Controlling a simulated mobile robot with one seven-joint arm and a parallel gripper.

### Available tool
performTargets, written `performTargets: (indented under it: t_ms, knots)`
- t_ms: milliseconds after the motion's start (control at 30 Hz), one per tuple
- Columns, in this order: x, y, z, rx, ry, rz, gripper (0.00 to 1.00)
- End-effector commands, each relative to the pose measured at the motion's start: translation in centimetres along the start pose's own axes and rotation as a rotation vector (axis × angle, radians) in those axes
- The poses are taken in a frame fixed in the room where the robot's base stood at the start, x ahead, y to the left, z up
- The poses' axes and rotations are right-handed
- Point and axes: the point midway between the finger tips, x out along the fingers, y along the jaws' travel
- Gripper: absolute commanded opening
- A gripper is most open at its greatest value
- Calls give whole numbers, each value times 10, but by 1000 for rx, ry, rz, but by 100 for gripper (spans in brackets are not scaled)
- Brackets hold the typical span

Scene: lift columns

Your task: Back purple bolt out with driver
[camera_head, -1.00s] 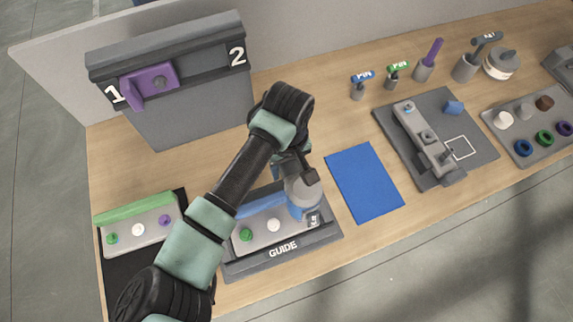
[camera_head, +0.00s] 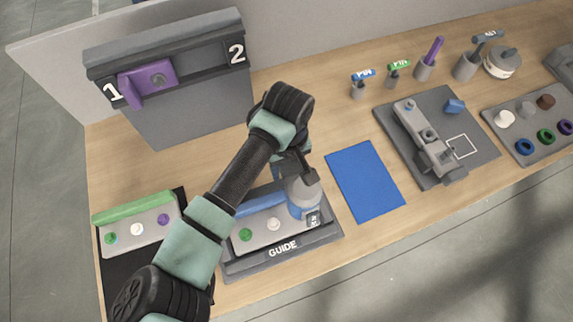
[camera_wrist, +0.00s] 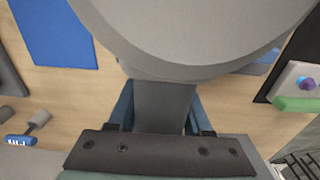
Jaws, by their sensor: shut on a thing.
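My gripper (camera_head: 297,168) is shut on the driver (camera_head: 303,192), a grey and blue round-bodied tool. The driver stands over the right end of the panel (camera_head: 258,238) on the GUIDE base. In the wrist view, my blue-sided fingers (camera_wrist: 160,112) close on a grey stem below the driver's wide grey body (camera_wrist: 195,30). The panel's green bolt (camera_head: 246,235) and white bolt (camera_head: 273,224) show. Its right end is hidden by the driver, so no purple bolt shows there and I cannot tell whether the driver's tip touches one.
A second panel with a green bar (camera_head: 133,209) and a purple bolt (camera_head: 163,220) lies at left. A blue mat (camera_head: 365,181) lies right of the driver. The grey stand (camera_head: 195,110) rises behind. A dark fixture board (camera_head: 470,135) and tool holders stand further right.

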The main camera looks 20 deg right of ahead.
Motion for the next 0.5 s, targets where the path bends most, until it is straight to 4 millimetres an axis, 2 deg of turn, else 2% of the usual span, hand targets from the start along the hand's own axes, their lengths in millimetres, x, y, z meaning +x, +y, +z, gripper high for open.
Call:
performTargets:
  t_ms: [500]
  knots:
    - [4,0,-1,-1,3,1,0]
